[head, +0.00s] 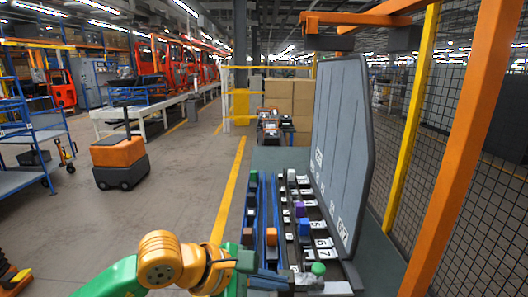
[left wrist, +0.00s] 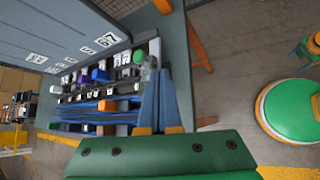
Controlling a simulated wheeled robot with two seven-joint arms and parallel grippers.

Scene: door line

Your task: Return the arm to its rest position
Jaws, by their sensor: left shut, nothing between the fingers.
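My left arm, green and orange, comes in at the bottom of the head view. The green block (left wrist: 138,57) shows there just beyond the fingertips. I cannot tell whether the fingers touch the panel edge. My right gripper is in neither view.
The panel holds numbered slots, blue rails (head: 270,210) and coloured blocks, including a purple one (head: 299,209). A tall grey lid (head: 340,150) stands along its right. An orange post (head: 465,150) and mesh fence are further right. Open floor (head: 180,190) lies left.

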